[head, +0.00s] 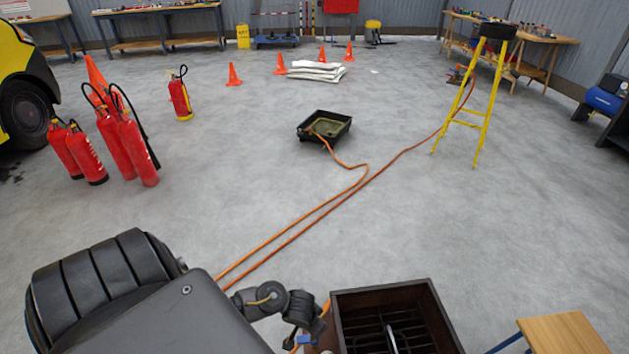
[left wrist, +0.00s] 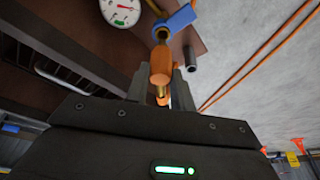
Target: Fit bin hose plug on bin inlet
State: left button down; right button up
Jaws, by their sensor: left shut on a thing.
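The bin (head: 432,290) is an open dark brown metal box with a grate inside, at the bottom of the head view. In the left wrist view its brown wall (left wrist: 75,35) carries a white gauge (left wrist: 120,12). A brass inlet with a blue handle (left wrist: 178,20) sticks out beside the gauge. My left gripper (left wrist: 160,94) is shut on the orange hose plug (left wrist: 160,66). The plug's far end lines up with the brass inlet and seems to meet it; I cannot tell whether it is seated. In the head view my left gripper (head: 303,325) is beside the bin's left wall. My right gripper is not in view.
Orange hoses (head: 300,215) run across the floor to a black tray (head: 345,133) and a yellow stand (head: 485,95). Red extinguishers (head: 118,140) stand at left. A small wooden table (head: 562,335) is right of the bin. The middle floor is otherwise clear.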

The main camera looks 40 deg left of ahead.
pick_arm(q)
jog(key=shift+f, duration=0.25)
dwell(0.4)
jog(key=shift+p, duration=0.4)
dwell(0.4)
jog(key=shift+f, duration=0.15)
dwell(0.6)
jog(key=shift+f+b, duration=0.3)
jog(key=shift+b, duration=0.05)
jog(key=shift+f+b, duration=0.45)
jog(key=shift+f, duration=0.35)
dwell(0.3)
